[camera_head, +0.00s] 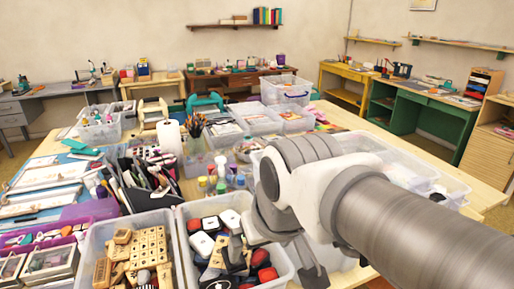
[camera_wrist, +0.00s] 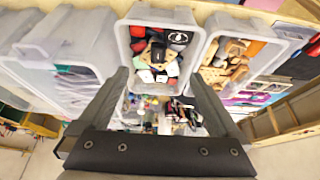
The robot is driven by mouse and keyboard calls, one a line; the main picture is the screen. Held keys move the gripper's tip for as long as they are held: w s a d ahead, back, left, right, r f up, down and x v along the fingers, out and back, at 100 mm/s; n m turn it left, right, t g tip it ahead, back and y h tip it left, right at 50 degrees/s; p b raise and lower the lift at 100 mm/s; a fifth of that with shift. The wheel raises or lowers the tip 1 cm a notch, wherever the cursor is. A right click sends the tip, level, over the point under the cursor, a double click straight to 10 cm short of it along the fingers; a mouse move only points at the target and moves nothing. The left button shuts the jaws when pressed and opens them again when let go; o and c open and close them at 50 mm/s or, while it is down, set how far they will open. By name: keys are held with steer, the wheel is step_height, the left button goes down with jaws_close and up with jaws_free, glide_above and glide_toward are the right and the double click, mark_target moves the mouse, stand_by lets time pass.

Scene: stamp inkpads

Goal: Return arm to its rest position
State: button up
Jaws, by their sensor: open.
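My arm (camera_head: 300,180) reaches in from the right of the head view, over the front of the table. My gripper (camera_wrist: 158,78) is open, its two dark fingers spread apart with nothing between them. It is above a clear bin (camera_wrist: 122,38) of red, black and white inkpads, which also shows in the head view (camera_head: 181,250). The gripper hides part of that bin in the head view. I cannot tell the exact height of the fingertips above the inkpads.
A clear bin of wooden stamps (camera_head: 140,248) stands left of the inkpad bin. A black organizer with pens (camera_head: 135,185), small bottles (camera_head: 212,182) and a paper roll (camera_head: 169,138) stand behind. Large clear bins (camera_head: 425,175) lie beyond my arm.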

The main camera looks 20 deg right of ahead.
steer(key=shift+s+f, duration=0.1)
steer(key=shift+s, duration=0.95)
